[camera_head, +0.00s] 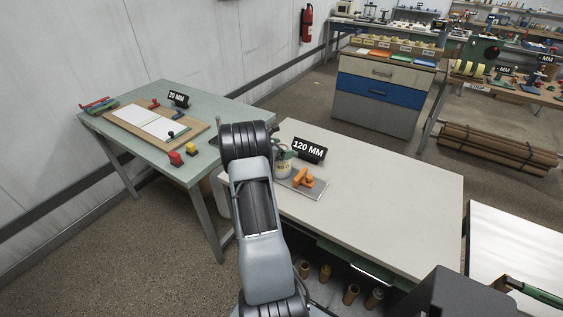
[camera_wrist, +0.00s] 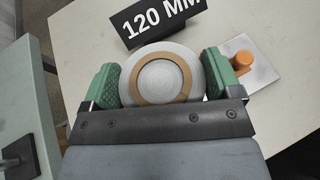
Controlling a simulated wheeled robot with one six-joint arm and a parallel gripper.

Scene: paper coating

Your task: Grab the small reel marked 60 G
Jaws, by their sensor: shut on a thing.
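A pale grey-white reel (camera_wrist: 160,55) with a brown ring core sits between the green pads of my gripper (camera_wrist: 158,72) in the wrist view. Both pads press against its sides, left and right. In the head view the small reel (camera_head: 283,168) shows partly beside my arm, low over the white table. A marking on its side is too small to read. My arm hides most of my gripper there. I cannot tell whether the reel touches the table.
A black 120 MM sign (camera_head: 309,150) stands just behind the reel. An orange piece (camera_head: 303,178) on a grey plate (camera_head: 313,190) lies close on the right. The white table (camera_head: 400,205) is clear farther right. A green table (camera_head: 215,117) stands at left.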

